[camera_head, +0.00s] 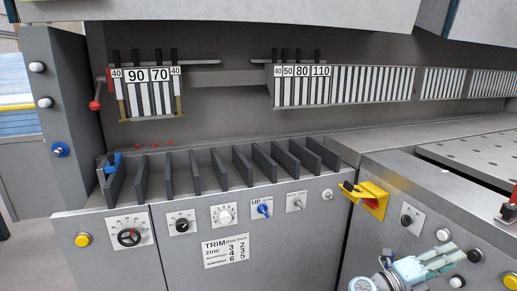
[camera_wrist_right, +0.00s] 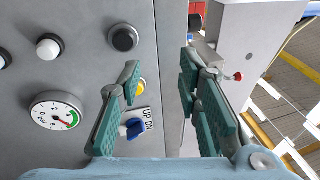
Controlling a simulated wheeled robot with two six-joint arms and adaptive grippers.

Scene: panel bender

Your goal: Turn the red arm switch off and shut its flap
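My left gripper is not in view.
A yellow box with red and black parts (camera_head: 374,203) sticks out from the cabinet corner. The right wrist view shows a pressure gauge (camera_wrist_right: 56,116), a blue toggle (camera_wrist_right: 134,129) marked UP and DN, and a black button (camera_wrist_right: 123,38). A ribbed rack (camera_head: 195,172) is at left.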

